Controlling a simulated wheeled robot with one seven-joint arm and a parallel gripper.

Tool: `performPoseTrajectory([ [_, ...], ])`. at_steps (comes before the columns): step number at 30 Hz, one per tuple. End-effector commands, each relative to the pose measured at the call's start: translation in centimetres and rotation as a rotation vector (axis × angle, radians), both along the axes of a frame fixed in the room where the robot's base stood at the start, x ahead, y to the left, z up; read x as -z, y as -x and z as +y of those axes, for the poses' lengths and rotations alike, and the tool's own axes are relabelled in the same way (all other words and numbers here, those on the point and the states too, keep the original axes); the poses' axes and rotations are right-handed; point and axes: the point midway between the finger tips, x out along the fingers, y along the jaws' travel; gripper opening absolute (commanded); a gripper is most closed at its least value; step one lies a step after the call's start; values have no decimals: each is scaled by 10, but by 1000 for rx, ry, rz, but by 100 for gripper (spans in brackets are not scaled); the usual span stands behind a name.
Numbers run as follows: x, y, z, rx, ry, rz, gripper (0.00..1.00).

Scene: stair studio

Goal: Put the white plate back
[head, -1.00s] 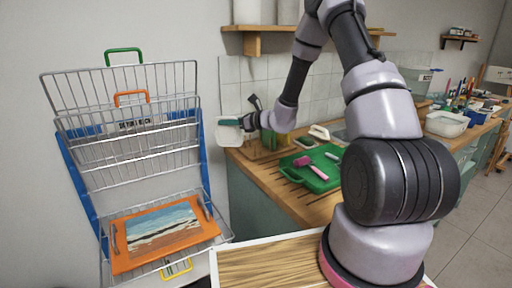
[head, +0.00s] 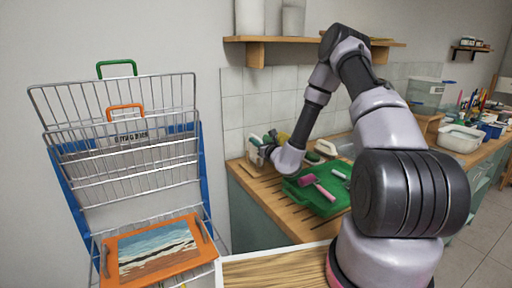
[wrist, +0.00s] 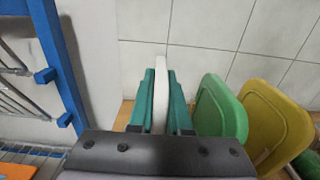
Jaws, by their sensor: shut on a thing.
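My gripper (wrist: 160,78) is shut on the white plate (wrist: 160,60), which stands upright and edge-on between its two teal fingers. In the wrist view, a green plate (wrist: 220,105) and a yellow plate (wrist: 275,118) stand tilted just right of it, apart from the white plate. In the head view, my gripper (head: 264,146) is low at the counter's far left corner, by the tiled wall. The white plate is small and mostly hidden there. I cannot tell whether its lower edge touches anything, since my gripper body covers it.
A green tray (head: 318,196) with a pink-headed mallet (head: 310,180) lies on the wooden counter (head: 270,205) in front of my gripper. A blue-framed wire rack (head: 120,155) stands at left, holding an orange tray (head: 205,248) with a seascape. A shelf (head: 300,40) is above.

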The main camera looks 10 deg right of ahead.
Motion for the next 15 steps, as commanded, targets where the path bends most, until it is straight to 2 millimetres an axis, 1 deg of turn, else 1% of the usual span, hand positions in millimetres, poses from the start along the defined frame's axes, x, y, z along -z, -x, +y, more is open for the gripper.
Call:
performPoseTrajectory([
  [1,9,0,0,0,0,2,0],
  [4,17,0,0,1,-1,-1,0],
  [15,21,0,1,-1,0,-1,0],
])
